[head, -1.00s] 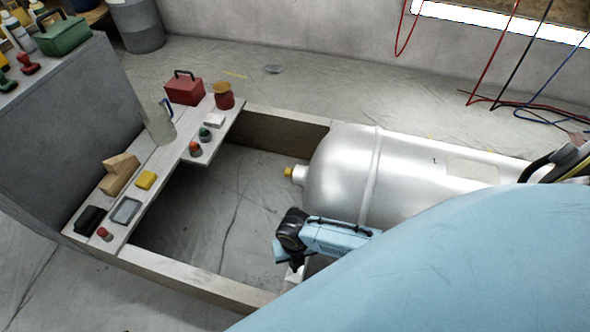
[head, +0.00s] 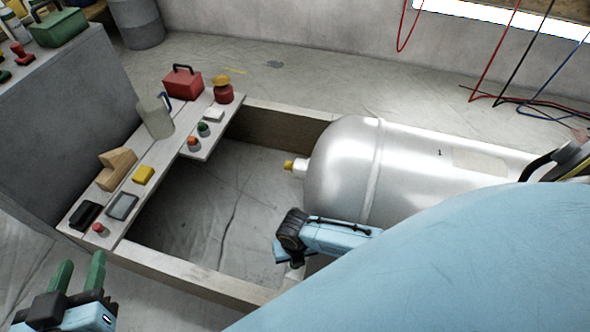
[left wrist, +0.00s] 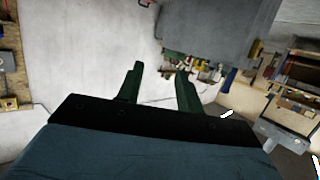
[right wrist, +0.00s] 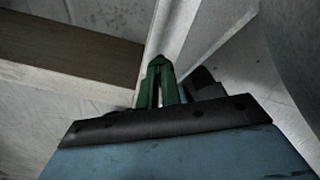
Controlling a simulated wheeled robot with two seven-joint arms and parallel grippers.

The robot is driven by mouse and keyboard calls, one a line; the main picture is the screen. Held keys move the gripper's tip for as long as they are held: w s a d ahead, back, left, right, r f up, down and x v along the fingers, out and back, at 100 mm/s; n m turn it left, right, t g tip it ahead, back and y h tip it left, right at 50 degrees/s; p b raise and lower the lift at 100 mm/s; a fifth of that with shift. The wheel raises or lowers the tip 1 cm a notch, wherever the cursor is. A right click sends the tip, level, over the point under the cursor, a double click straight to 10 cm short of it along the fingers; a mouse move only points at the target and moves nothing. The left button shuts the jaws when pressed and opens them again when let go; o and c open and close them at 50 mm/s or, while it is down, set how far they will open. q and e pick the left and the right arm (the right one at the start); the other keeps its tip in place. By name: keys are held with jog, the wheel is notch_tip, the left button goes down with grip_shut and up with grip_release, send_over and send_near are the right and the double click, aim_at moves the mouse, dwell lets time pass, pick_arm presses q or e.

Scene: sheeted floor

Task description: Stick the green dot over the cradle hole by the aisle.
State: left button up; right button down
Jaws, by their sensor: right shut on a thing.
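The cradle is a pale timber frame (head: 190,276) on the floor around a silver tank (head: 340,165) with a yellow-tipped neck. I cannot make out a hole in the cradle or a separate green dot in any view. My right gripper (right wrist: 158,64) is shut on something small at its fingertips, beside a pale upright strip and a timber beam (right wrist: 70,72). The held thing is too small and dark to identify. My left gripper (head: 82,261) is open and empty at the lower left of the head view. Its parted green fingers show in the left wrist view (left wrist: 158,70).
A plank shelf across the frame carries a red box (head: 183,84), a grey jug (head: 155,117), a wooden block (head: 116,168), a yellow block (head: 143,175), a green-topped item (head: 204,130) and several other items. Cables hang at upper right.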

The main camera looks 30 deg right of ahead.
jog(key=shift+f+b, duration=0.45)
jog(key=shift+f, duration=0.2)
pick_arm(q)
notch_tip(320, 180, up, 6)
jog(key=d+t+h, duration=0.1)
jog(key=t, duration=0.3)
jog(key=shift+w+d, duration=0.25)
jog(key=shift+w, duration=0.15)
pick_arm(e)
jog(key=shift+f, duration=0.3)
pick_arm(q)
jog(key=shift+r, duration=0.1)
jog(key=shift+b, duration=0.35)
pick_arm(e)
jog(key=shift+f, duration=0.2)
pick_arm(q)
jog(key=shift+f, duration=0.25)
pick_arm(e)
jog(key=shift+f, duration=0.2)
pick_arm(q)
jog(key=shift+r, duration=0.2)
jog(key=shift+f+b, duration=0.3)
jog(key=shift+f, duration=0.1)
pick_arm(e)
jog(key=shift+f, duration=0.45)
